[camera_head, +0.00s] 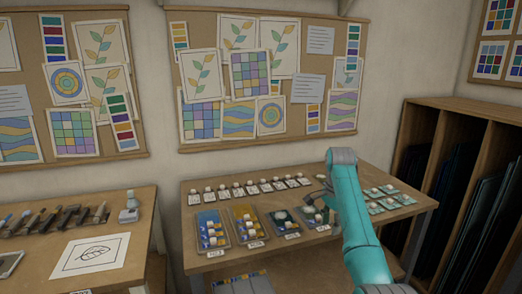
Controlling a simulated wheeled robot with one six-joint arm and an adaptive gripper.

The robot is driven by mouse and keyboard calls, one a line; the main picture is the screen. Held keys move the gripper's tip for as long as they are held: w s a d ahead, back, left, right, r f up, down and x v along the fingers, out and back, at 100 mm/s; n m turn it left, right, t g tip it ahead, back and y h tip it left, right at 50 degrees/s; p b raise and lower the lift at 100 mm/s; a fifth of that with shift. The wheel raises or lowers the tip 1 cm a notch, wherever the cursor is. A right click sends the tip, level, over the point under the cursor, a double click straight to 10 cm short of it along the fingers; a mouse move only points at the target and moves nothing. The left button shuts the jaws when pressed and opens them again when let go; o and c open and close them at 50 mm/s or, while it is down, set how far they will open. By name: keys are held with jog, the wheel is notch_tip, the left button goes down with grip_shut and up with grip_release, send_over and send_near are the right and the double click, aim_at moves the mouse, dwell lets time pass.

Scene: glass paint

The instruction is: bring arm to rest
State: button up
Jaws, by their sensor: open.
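My arm (352,215), teal with a grey joint at its top, rises from the lower right and reaches over the right part of the paint table (330,254). My gripper (318,196) shows small and dark just left of the arm, above the table's trays. It is open, and I see nothing held in it. Part of it blends with the dark items behind it, and the arm hides some of the table.
Labelled trays of small jars, a blue one (210,232) and a yellow one (248,227) among them, line the table's front. A row of white-capped jars stands behind. A left table (130,268) holds tools and a leaf drawing (90,254). A wooden rack (470,165) stands right.

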jog(key=s+a+f+n+t, duration=0.15)
jog(key=s+f, duration=0.25)
jog(key=f, duration=1)
jog(key=s+f+n+t, duration=0.2)
jog(key=s+f, duration=0.2)
jog(key=f, duration=1)
jog(key=s+a+f+n+t, duration=0.1)
jog(key=s+f+n+t, duration=0.1)
jog(key=s+f, duration=0.65)
jog(key=s+f+n+t, duration=0.15)
jog(key=s+f, duration=0.35)
jog(key=s, duration=0.7)
jog(key=s+a+r+n+t, duration=0.1)
jog(key=s+r+n+t, duration=0.15)
jog(key=s, duration=0.95)
jog(key=s+r+n+t, duration=0.1)
jog(key=s+r, duration=0.3)
jog(key=s, duration=0.8)
jog(key=s+r+n+t, duration=0.1)
jog(key=s+r+t, duration=0.1)
jog(key=s+r, duration=0.6)
jog(key=s+r+n+t, duration=0.2)
jog(key=s+r, duration=0.6)
jog(key=r, duration=0.6)
jog(key=shift+a, duration=0.2)
